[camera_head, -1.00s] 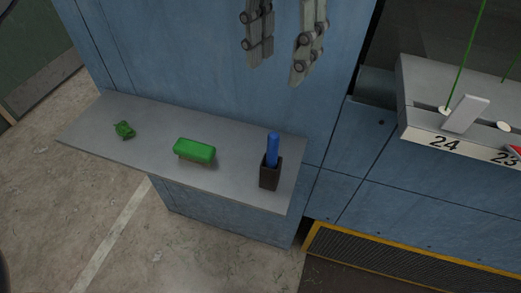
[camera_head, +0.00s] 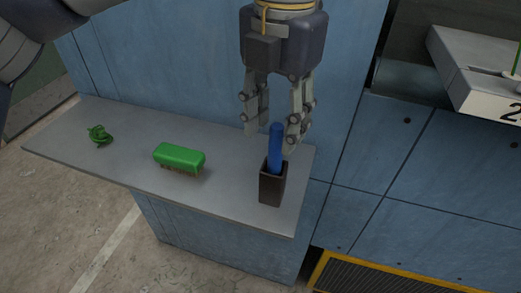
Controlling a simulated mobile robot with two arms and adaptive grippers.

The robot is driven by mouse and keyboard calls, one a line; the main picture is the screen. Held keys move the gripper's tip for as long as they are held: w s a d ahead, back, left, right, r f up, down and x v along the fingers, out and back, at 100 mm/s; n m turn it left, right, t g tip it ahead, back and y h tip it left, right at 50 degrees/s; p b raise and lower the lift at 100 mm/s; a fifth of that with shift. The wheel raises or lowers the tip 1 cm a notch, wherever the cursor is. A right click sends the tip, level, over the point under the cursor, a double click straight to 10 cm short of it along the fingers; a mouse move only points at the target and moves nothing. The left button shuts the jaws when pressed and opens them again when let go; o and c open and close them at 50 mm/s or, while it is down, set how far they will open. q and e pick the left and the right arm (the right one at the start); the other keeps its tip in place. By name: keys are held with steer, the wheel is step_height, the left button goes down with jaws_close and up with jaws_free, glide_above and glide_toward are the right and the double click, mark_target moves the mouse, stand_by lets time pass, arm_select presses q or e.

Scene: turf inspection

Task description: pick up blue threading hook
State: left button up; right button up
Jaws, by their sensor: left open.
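The blue threading hook (camera_head: 275,148) stands upright in a dark brown holder (camera_head: 272,187) near the right end of the grey shelf. Only its blue handle shows; its lower part is hidden inside the holder. My left gripper (camera_head: 269,139) points down from above, open, with its fingers around the level of the handle's top. One finger is left of the handle and the other is just right of it, partly behind it. I cannot tell whether either finger touches it. My right gripper is not in view.
The grey shelf (camera_head: 225,191) also holds a green brush (camera_head: 180,157) in the middle and a small green tangle (camera_head: 99,135) at the left. A blue wall rises behind the shelf. A grey ledge (camera_head: 475,75) juts out at the upper right.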

mark_target(272, 172)
arm_select(q)
step_height(272, 172, down, 6)
steer(key=shift+f+p, duration=0.25)
steer(key=shift+p, duration=0.45)
steer(key=shift+c, duration=0.4)
jaws_close()
